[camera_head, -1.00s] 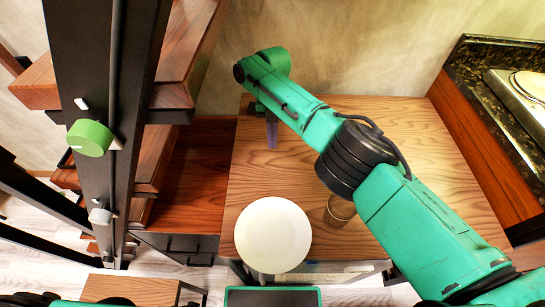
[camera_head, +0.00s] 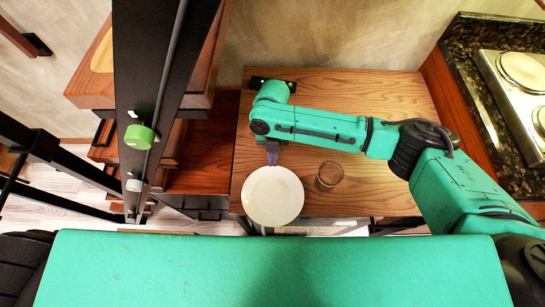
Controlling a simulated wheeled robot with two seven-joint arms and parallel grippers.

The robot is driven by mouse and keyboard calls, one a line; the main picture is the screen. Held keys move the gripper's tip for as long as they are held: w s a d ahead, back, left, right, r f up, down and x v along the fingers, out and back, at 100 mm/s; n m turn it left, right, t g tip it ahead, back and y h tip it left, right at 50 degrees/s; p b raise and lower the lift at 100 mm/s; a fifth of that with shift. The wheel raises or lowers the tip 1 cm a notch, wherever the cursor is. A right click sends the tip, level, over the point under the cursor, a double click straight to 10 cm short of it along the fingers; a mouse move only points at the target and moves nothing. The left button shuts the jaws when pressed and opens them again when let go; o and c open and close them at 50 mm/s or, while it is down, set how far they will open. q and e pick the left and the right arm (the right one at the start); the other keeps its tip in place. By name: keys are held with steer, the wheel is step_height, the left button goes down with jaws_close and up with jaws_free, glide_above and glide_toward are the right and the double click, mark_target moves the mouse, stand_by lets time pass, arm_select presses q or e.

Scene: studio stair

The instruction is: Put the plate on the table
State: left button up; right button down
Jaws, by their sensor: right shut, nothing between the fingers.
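The white round plate (camera_head: 272,198) lies flat on the wooden table (camera_head: 385,115), at its front left edge. My right arm reaches across the table from the right. My right gripper (camera_head: 272,157) points down just behind the plate's far rim. It is shut and empty, and I cannot tell whether its fingertips touch the rim. My left gripper is not clearly visible.
A clear glass (camera_head: 329,176) stands right of the plate, below my right forearm. A dark stair post with a green knob (camera_head: 139,137) rises at left. A counter with a cooktop (camera_head: 515,85) is at right. The table's back right is clear.

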steer(key=shift+s+f, duration=0.45)
steer(key=shift+f, duration=0.4)
arm_select(q)
steer(key=shift+r, duration=0.25)
arm_select(e)
steer(key=w+b, duration=0.3)
steer(key=w, duration=0.1)
steer(key=shift+a, duration=0.1)
steer(key=shift+w, duration=0.1)
arm_select(q)
step_height(320, 180, down, 3)
steer(key=shift+r, duration=0.1)
